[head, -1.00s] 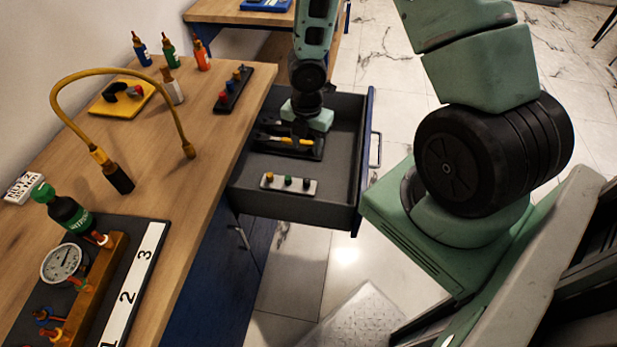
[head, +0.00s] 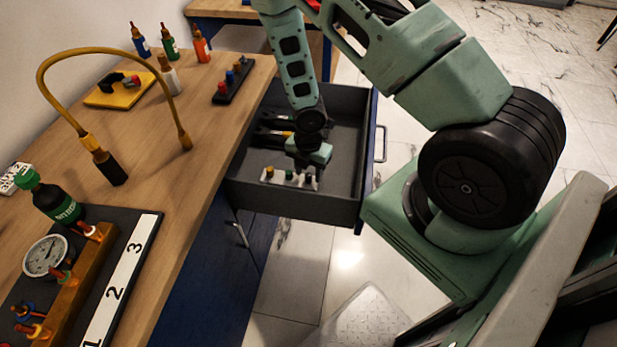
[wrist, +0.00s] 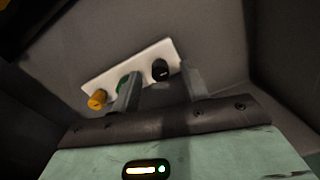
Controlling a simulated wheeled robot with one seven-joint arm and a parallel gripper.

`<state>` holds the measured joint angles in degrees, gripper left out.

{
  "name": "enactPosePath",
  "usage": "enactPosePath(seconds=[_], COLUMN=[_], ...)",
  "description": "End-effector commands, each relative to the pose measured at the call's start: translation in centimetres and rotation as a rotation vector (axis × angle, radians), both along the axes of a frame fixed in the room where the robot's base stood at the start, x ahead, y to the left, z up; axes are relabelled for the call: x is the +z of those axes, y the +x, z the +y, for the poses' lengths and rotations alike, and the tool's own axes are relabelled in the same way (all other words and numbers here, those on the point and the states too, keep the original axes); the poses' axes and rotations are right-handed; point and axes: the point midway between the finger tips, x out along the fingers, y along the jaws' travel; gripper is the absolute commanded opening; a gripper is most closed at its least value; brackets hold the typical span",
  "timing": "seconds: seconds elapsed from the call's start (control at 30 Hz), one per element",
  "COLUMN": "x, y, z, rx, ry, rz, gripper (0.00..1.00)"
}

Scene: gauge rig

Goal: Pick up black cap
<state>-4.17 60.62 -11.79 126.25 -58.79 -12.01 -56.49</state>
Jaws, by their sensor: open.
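The black cap (wrist: 160,69) sits at the right end of a white strip (wrist: 138,65) in the wrist view, beside a green cap (wrist: 123,82) and a yellow cap (wrist: 97,100). The strip lies on the floor of the open drawer. In the head view the strip shows below my gripper (head: 304,170), with the black cap (head: 308,179) at its right end. My gripper (wrist: 162,88) is open and empty, its two fingers apart on either side of the black cap in the picture. The left finger partly covers the green cap. I cannot tell the remaining height above the cap.
The drawer's front wall (head: 295,206) and right side wall (head: 366,150) stand close around my gripper. A black tray (head: 270,135) lies farther back in the drawer. The wooden bench (head: 200,140) on the left carries bottles, a bent yellow hose and a gauge rig.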

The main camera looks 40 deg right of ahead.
Motion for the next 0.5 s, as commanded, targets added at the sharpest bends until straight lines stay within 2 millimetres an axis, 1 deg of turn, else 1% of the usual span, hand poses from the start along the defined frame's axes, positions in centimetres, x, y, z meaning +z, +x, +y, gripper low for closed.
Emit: enactPosePath(seconds=[0.1, 0.3, 0.33, 0.37, 0.4, 0.47, 0.5], x=[-0.63, -0.66, -0.65, -0.65, -0.65, -0.65, -0.65], y=[-0.01, 0.01, 0.01, 0.01, 0.00, 0.00, 0.00], z=[-0.01, -0.01, -0.01, -0.01, -0.01, -0.01, -0.01], rx=[0.000, -0.001, -0.001, -0.001, -0.001, -0.001, -0.001], ry=[0.000, 0.000, 0.000, 0.000, 0.000, 0.000, 0.000], rz=[0.000, -0.001, -0.001, -0.001, -0.001, -0.001, -0.001], gripper=[0.45, 0.45, 0.42, 0.34, 0.22, 0.06, 0.00])
